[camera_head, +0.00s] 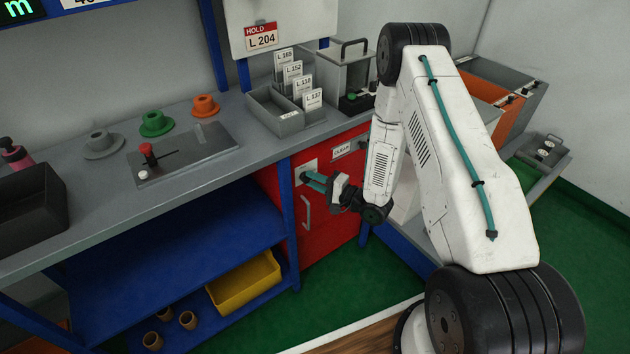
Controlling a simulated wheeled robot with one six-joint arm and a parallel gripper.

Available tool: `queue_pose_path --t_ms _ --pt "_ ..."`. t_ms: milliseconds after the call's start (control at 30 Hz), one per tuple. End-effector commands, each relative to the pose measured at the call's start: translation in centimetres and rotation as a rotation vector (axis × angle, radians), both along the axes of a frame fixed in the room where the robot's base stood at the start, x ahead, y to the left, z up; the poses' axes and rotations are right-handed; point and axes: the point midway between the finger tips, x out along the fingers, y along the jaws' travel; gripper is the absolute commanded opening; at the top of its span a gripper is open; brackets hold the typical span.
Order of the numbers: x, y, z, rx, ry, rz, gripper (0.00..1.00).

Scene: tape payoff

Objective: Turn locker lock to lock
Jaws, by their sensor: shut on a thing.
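The red locker (332,222) stands under the grey counter, with a grey bar handle (306,213) on its front. A light square lock plate (304,170) sits near the locker's upper left. My gripper (314,179) has its teal fingers at this plate, shut on the locker lock. The lock's turning part is hidden by the fingers, so its angle cannot be told. A white label reading "CLEAR" (342,151) is on the locker front to the right of the plate.
The counter (215,178) above holds a lever panel (185,152), coloured spools and a grey card bin (285,118). A blue post (289,225) stands just left of the locker. A yellow bin (244,283) lies on the lower blue shelf. Green floor in front is clear.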

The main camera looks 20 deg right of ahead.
Motion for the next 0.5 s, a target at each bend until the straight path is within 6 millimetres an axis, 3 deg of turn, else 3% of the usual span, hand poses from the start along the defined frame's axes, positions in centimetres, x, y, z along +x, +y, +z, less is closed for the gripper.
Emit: queue_pose_path --t_ms 267,300,500 --pt "0.32 0.08 0.2 -0.002 -0.008 0.002 0.02" --pt "0.33 0.07 0.2 -0.002 -0.008 0.002 0.34" --pt "0.19 -0.06 0.13 -0.001 -0.005 0.0 0.34"
